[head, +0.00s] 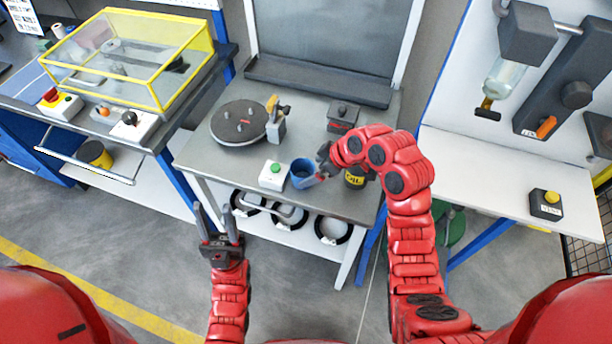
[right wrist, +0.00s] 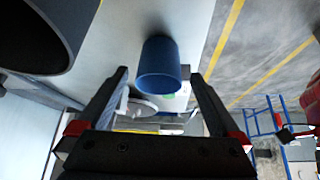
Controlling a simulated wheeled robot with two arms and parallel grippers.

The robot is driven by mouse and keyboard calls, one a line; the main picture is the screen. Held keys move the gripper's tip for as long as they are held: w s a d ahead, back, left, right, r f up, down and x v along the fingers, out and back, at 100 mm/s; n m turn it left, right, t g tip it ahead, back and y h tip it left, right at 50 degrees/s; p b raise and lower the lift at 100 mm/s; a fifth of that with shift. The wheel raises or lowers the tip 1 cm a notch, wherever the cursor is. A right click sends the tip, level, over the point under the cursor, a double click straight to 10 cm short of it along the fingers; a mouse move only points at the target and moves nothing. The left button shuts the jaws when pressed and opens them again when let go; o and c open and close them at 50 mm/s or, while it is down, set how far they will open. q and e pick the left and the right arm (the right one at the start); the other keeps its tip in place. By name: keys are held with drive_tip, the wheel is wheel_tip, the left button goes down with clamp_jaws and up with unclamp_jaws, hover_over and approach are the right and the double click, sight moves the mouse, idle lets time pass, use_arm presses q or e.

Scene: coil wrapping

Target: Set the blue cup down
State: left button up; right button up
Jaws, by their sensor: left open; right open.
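The blue cup (head: 302,174) stands upright on the grey table (head: 228,172) near its front edge. My right gripper (head: 322,168) is open beside the cup, on its right side in the head view. In the right wrist view, the cup (right wrist: 160,66) appears between the spread fingertips (right wrist: 160,76), with a visible gap on each side. My left gripper (head: 213,209) is open and empty, in front of the table's left front corner.
A white box with a green button (head: 273,175) stands just left of the cup. A round dark turntable (head: 239,123) and a small dark box (head: 343,116) are further back.

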drive_tip(key=p+v, duration=0.1)
drive_tip(key=v, duration=0.5)
drive_tip(key=shift+p, duration=0.3)
drive_tip(key=shift+s, duration=0.15)
